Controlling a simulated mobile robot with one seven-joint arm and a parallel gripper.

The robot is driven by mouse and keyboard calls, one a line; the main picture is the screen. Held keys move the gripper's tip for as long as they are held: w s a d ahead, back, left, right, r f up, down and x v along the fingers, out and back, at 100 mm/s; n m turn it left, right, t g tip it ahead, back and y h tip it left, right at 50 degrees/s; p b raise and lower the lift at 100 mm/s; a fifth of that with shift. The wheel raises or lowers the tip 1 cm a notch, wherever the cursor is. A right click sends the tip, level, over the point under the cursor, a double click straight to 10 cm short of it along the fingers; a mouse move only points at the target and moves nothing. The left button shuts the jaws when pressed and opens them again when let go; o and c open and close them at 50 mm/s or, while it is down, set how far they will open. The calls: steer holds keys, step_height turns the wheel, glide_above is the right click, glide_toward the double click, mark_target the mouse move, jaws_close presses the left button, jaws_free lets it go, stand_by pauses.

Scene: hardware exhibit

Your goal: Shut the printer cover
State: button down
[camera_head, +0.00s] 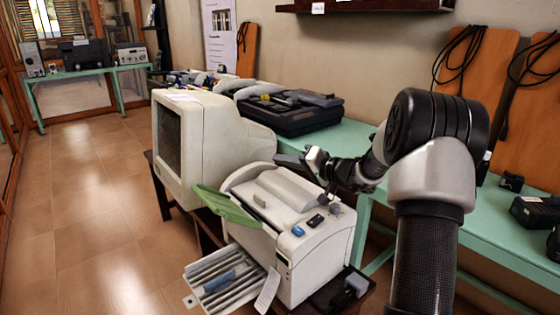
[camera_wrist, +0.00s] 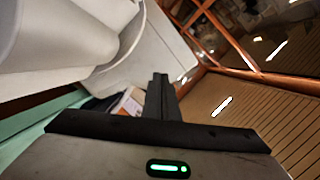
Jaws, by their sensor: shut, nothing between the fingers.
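The white printer (camera_head: 298,238) stands on a low dark stand beside the CRT monitor. On its top is a pale grey panel (camera_head: 288,188), tilted and raised at the back; I cannot tell for sure whether this is the cover. A green flap (camera_head: 226,206) sticks out at the front left of the printer. A slotted tray (camera_head: 228,278) extends from its lower front. My gripper (camera_head: 284,159) is above the back of the printer, close to the panel; I cannot tell if they touch. In the wrist view the fingers of my gripper (camera_wrist: 160,82) are together and empty.
The CRT monitor (camera_head: 200,140) stands close on the printer's left. Behind is a green table (camera_head: 350,142) with a black case (camera_head: 290,112). A shelf (camera_head: 365,6) is on the wall above. Open tiled floor (camera_head: 90,200) lies to the left.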

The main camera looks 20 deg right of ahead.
mark_target(266, 208)
steer(key=a+f+n, duration=0.1)
steer(key=s+a+f+n, duration=0.1)
steer(key=a+f, duration=0.1)
steer(key=s+a+f+n+h, duration=0.1)
steer(key=f, duration=0.1)
steer(key=shift+a, duration=0.35)
steer(key=shift+s+a+f, duration=0.15)
steer(key=shift+a+f, duration=0.25)
steer(key=shift+f, duration=0.25)
steer(key=shift+s+a+f, duration=0.1)
steer(key=shift+a+f, duration=0.25)
steer(key=shift+f, duration=0.3)
steer(key=shift+r, duration=0.1)
